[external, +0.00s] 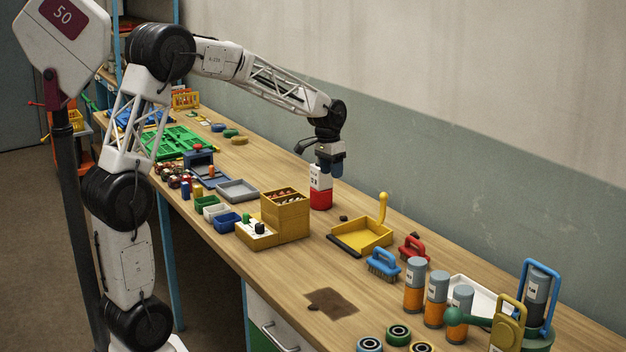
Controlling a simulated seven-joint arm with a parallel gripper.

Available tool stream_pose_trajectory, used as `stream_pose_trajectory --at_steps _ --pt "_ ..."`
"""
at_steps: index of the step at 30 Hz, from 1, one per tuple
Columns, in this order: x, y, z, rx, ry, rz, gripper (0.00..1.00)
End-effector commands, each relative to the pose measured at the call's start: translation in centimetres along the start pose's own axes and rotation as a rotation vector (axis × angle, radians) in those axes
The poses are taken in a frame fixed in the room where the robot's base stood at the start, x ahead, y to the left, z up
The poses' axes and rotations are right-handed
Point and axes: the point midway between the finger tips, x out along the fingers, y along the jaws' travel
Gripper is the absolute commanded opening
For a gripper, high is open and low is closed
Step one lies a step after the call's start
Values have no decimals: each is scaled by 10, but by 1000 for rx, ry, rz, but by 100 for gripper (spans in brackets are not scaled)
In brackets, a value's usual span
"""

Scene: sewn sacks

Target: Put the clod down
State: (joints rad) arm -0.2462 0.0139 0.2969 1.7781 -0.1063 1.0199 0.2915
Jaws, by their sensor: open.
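My gripper (330,168) hangs pointing down above the middle of the bench, its dark blue fingers open. A white and red box (320,199) stands directly below or behind the fingers; I cannot tell which, or whether they touch it. I see no lump between the fingers, though the view there is small and partly covered. A brown, ragged patch (332,303) lies flat near the front edge.
Orange and grey canisters (436,299) crowd the right. Bare bench surrounds the brown patch.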

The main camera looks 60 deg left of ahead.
Motion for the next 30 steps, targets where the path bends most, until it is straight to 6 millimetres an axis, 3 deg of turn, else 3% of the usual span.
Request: stream_pose_trajectory --at_steps 6,13,20,30 --pt "-30 40 57 8 28 -16 49" --pt "-48 76 119 13 53 -32 49" --pt "-58 105 183 19 77 -43 49" --pt "-56 138 280 28 116 -57 49"
